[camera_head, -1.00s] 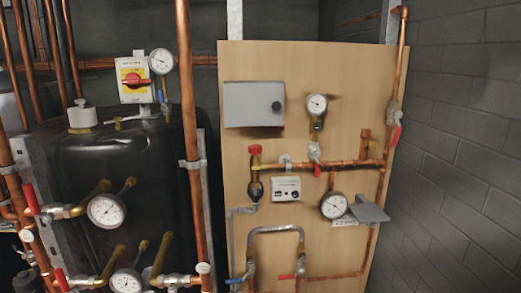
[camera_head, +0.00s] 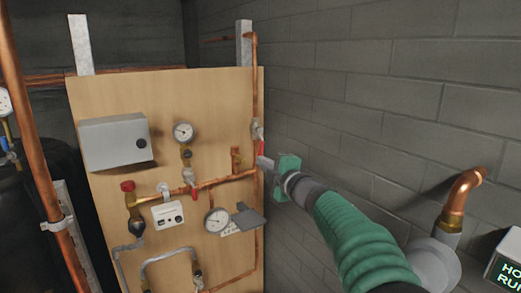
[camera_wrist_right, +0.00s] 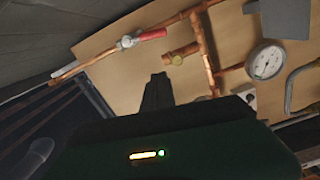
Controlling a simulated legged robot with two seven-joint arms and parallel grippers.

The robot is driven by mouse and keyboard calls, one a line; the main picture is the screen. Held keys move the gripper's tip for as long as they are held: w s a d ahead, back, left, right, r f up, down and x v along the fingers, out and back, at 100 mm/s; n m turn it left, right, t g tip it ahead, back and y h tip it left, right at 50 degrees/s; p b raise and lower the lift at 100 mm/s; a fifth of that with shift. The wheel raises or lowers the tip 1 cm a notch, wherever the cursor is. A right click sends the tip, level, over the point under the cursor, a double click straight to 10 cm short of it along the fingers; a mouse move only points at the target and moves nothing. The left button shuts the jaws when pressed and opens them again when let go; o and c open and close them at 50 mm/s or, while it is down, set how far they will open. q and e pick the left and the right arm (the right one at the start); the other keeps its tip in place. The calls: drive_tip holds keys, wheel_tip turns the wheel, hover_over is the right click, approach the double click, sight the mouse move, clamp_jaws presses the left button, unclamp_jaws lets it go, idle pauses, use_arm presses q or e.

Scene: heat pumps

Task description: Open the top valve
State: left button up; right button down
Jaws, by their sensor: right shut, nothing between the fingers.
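The top valve (camera_head: 257,129) sits on the vertical copper pipe at the right edge of the wooden board. Its red lever (camera_head: 261,147) hangs down along the pipe. The valve also shows in the right wrist view (camera_wrist_right: 128,41), with its red lever (camera_wrist_right: 152,34) along the pipe. My green right gripper (camera_head: 265,162) comes in from the lower right, its tip just below the lever in the picture. In the wrist view its dark fingers (camera_wrist_right: 158,92) are together and empty, apart from the lever. I cannot tell the exact depth gap. My left gripper is not in view.
The board (camera_head: 100,105) carries gauges (camera_head: 183,132), a grey box (camera_head: 114,142) and a lower red-handled valve (camera_head: 190,188). A copper stub (camera_head: 236,160) sits left of my gripper. The grey block wall (camera_head: 350,110) stands on the right.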

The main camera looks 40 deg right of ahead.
sight(261, 152)
drive_tip(key=w+p, duration=0.4)
drive_tip(key=w, duration=0.4)
drive_tip(key=shift+n, duration=0.9)
drive_tip(key=d, duration=0.2)
drive_tip(key=d+f, duration=0.1)
drive_tip(key=d, duration=0.1)
drive_tip(key=d+f+b, duration=0.1)
drive_tip(key=d, duration=0.1)
drive_tip(key=shift+w, duration=0.35)
drive_tip(key=shift+n, duration=0.3)
drive_tip(key=shift+d+r, duration=0.15)
drive_tip(key=shift+r, duration=0.1)
